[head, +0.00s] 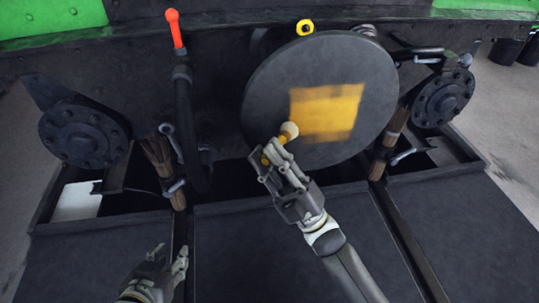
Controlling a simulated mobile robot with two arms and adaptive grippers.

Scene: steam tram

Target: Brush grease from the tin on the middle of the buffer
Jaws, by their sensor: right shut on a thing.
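The buffer (365,75) is a large dark round disc in the upper middle of the head view. A yellow grease patch (328,112) covers part of its middle and right, with uneven edges. My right gripper (273,165) is shut on the brush (287,133), whose yellow handle shows between the fingers. The pale brush head is at or very near the disc face, at the left edge of the yellow patch; contact is hard to tell. My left gripper (170,268) is low at the left, apart from everything, its fingers apart and empty. I see no grease tin.
A black hose with a red-orange handle (174,28) hangs left of the buffer. A white panel (77,201) lies at left. Dark flat panels (262,255) fill the foreground.

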